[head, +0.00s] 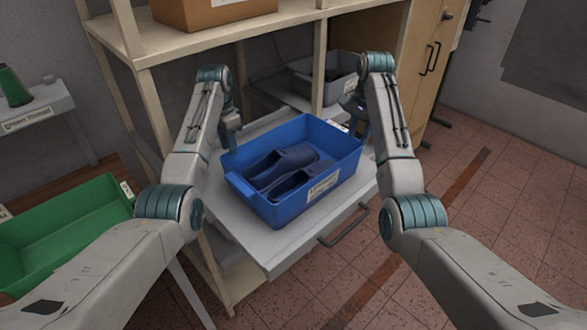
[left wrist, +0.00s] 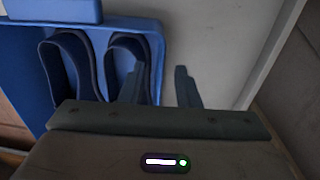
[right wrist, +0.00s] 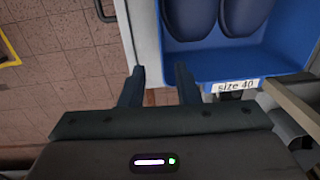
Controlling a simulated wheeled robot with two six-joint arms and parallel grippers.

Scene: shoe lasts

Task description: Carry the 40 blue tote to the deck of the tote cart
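The blue tote (head: 284,213) sits upright on a pulled-out grey shelf tray (head: 258,240) in the head view, with a pair of dark blue shoe lasts (head: 287,165) inside. A "size 40" label (right wrist: 235,86) shows on its rim in the right wrist view. My left gripper (head: 231,142) is at the tote's far left side; in the left wrist view its open fingers (left wrist: 160,88) lie either side of the tote's wall. My right gripper (head: 360,132) is at the far right corner; its open fingers (right wrist: 160,88) are near the wall's end. I cannot tell whether either touches. No tote cart is identifiable.
A wooden shelf unit (head: 140,45) stands behind, with a grey tote (head: 345,85) on another tray and a cardboard box (head: 215,12) above. A green tote (head: 85,205) lies at the left. A small stand (head: 45,100) holds a green object. The tiled floor at right is clear.

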